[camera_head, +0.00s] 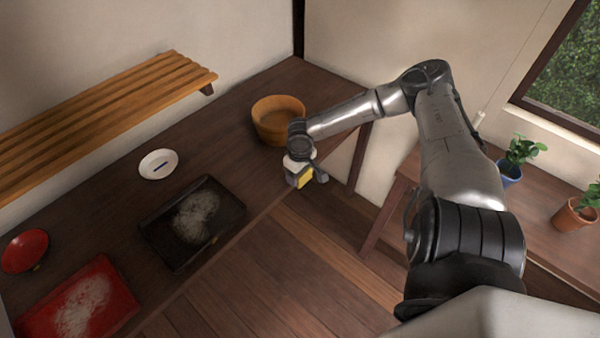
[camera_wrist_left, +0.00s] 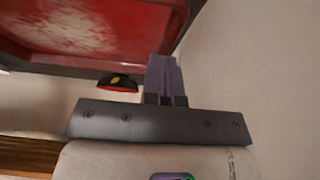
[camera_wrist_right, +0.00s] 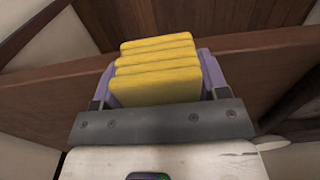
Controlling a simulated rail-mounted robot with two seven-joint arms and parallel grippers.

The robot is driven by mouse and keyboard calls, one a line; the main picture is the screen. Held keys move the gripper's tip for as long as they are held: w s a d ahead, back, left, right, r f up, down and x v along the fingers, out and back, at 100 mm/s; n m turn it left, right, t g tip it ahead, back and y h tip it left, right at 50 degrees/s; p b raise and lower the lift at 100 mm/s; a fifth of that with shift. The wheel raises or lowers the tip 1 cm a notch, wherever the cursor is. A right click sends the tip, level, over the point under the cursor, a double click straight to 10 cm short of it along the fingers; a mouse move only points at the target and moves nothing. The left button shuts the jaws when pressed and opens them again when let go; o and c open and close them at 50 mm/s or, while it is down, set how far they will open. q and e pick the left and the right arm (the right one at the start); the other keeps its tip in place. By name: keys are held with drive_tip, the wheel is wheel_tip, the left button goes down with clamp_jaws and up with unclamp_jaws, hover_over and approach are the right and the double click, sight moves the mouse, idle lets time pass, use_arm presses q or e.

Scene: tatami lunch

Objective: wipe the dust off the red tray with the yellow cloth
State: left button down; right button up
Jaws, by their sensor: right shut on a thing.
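The red tray (camera_head: 121,301) lies at the lower left of the head view, with a pale patch of dust (camera_head: 82,303) over its middle. The tray also fills the top of the left wrist view (camera_wrist_left: 28,44), dust showing. The yellow cloth (camera_wrist_right: 158,68), folded in layers, is between the fingers of my right gripper (camera_wrist_right: 158,82). In the head view the right gripper (camera_head: 304,176) holds the cloth (camera_head: 306,178) near the table's front edge, far right of the red tray. My left gripper (camera_wrist_left: 166,75) is shut and empty near the tray; the head view does not show it.
A black tray (camera_head: 231,221) with dust lies right of the red tray. A red bowl (camera_head: 24,250), a white dish (camera_head: 150,169) and a wooden tub (camera_head: 264,126) stand on the dark table (camera_head: 110,215). A slatted shelf (camera_head: 100,108) is behind. Potted plants (camera_head: 509,172) stand at right.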

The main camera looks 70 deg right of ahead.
use_arm(q)
drive_tip(key=shift+f, duration=0.6)
use_arm(e)
drive_tip(key=shift+f, duration=0.1)
use_arm(q)
drive_tip(key=shift+r, duration=0.15)
use_arm(e)
wheel_tip(320, 180, up, 7)
drive_tip(key=p, duration=0.6)
drive_tip(key=shift+f, duration=0.15)
use_arm(q)
wheel_tip(320, 180, up, 6)
drive_tip(key=shift+f, duration=0.1)
drive_tip(key=p+v, duration=0.3)
drive_tip(key=v, duration=0.9)
drive_tip(key=shift+p, duration=0.35)
use_arm(e)
wheel_tip(320, 180, up, 3)
drive_tip(key=shift+r, duration=0.15)
